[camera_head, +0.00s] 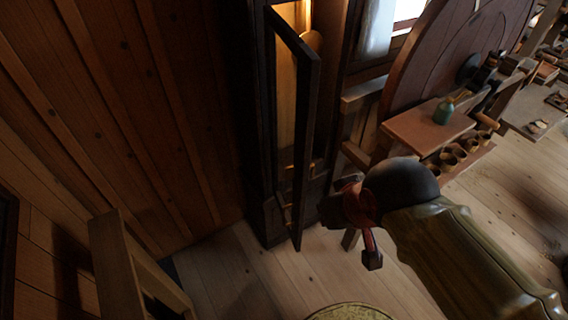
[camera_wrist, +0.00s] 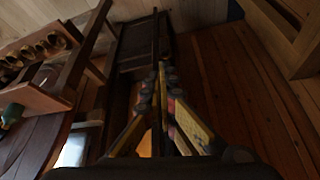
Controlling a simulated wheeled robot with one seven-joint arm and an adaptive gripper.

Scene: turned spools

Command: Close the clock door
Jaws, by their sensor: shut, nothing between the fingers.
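The tall dark clock case (camera_head: 257,130) stands against the wall in the head view. Its narrow framed door (camera_head: 307,130) stands open, swung out toward the camera. A warm light and a round brass disc (camera_head: 313,41) show inside. My gripper (camera_head: 332,207) is low, just right of the door's lower free edge, partly hidden behind my wrist. I cannot tell whether it touches the door. In the wrist view my gripper (camera_wrist: 163,70) has its fingertips together with nothing between them, close by the dark clock woodwork (camera_wrist: 136,48).
A wooden stand (camera_head: 135,265) is at the lower left. A round-topped object (camera_head: 350,312) is at the bottom edge. To the right are a bench with a green bottle (camera_head: 443,110), several small cups (camera_head: 452,157) and a large wooden wheel (camera_head: 440,50). Floor before the clock is clear.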

